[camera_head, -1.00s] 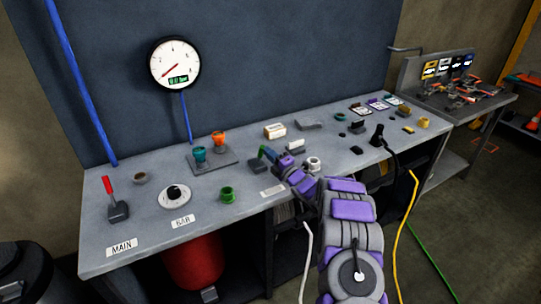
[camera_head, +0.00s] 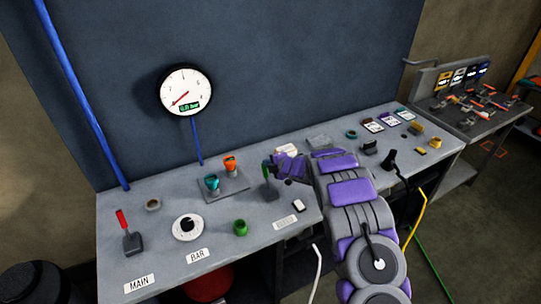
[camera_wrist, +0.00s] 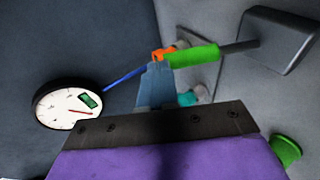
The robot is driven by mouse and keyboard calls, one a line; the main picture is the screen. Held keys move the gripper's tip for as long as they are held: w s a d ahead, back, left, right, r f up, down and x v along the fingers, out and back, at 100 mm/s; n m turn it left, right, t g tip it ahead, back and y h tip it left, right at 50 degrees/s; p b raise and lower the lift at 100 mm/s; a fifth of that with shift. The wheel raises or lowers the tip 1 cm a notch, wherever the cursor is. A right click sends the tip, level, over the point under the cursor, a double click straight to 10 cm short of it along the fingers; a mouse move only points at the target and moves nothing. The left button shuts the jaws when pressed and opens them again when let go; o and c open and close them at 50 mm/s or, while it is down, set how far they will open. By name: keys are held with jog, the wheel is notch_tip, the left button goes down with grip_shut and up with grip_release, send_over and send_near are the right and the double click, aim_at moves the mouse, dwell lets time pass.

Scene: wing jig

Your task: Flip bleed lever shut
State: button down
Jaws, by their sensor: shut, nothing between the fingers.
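The bleed lever is a green handle (camera_head: 267,172) on a dark base block (camera_head: 270,193) on the bench, behind a small white label (camera_head: 285,222) too blurred to read. The handle stands roughly upright in the head view. In the wrist view, the green handle (camera_wrist: 192,56) extends leftward from a grey shaft and block (camera_wrist: 272,36). My gripper (camera_head: 274,162) is shut and empty, close by the handle's upper end. In the wrist view, my fingers (camera_wrist: 155,72) overlap the handle's free end; I cannot tell whether they touch it.
A round gauge (camera_head: 187,92) hangs on the blue wall. A teal knob (camera_head: 212,183) and an orange knob (camera_head: 230,164) stand on a plate left of the lever. A green cup (camera_head: 240,228), a dial (camera_head: 187,227) and a red-handled lever (camera_head: 123,222) are nearer the left.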

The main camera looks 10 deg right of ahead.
jog(key=shift+w+a+p, duration=0.2)
jog(key=shift+w+p, duration=0.6)
jog(key=shift+r, duration=0.1)
